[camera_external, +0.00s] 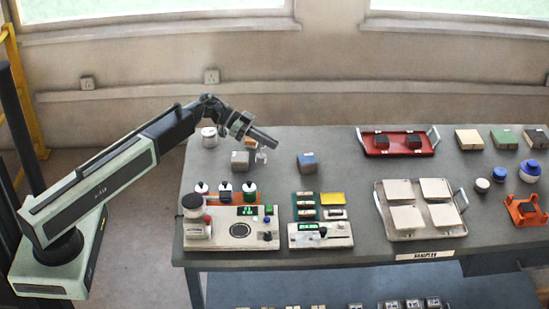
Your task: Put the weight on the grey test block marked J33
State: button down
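My gripper (264,138) is at the end of the arm, above the back left of the table and pointing right and down. Its fingers are seen from the side, so I cannot tell whether they are open. A grey block with a reddish mark (240,161) sits on the table below and left of the gripper. A blue-grey block with a brownish side (308,163) sits further right. The marking J33 is not readable on either. A small pale silvery object (261,156) shows just under the gripper; a silvery-white cylinder (209,138) stands at the back left. I cannot tell which is the weight.
Instruments (230,232) with small bottles stand at the table's front left. A red tray (400,151) with two dark blocks is at the back, and a pale tray (407,236) with several tiles is in front. Bare tabletop (340,140) lies right of the gripper.

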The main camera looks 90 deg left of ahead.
jog(key=s+a+r+n+t+y+p, duration=0.1)
jog(key=s+a+y, duration=0.25)
jog(key=a, duration=0.25)
jog(key=s+a+r+n+y+p, duration=0.2)
jog(key=s+a, duration=0.2)
jog(key=a, duration=0.1)
notch_tip(320, 180, down, 9)
jog(key=b, duration=0.9)
jog(key=shift+s, duration=0.1)
jog(key=shift+r, duration=0.3)
jog(key=shift+f, duration=0.2)
jog(key=c, duration=1.6)
grip_release()
jog(key=shift+r+p, duration=0.3)
jog(key=shift+p, duration=0.15)
jog(key=p+v, duration=0.4)
jog(key=v, duration=0.8)
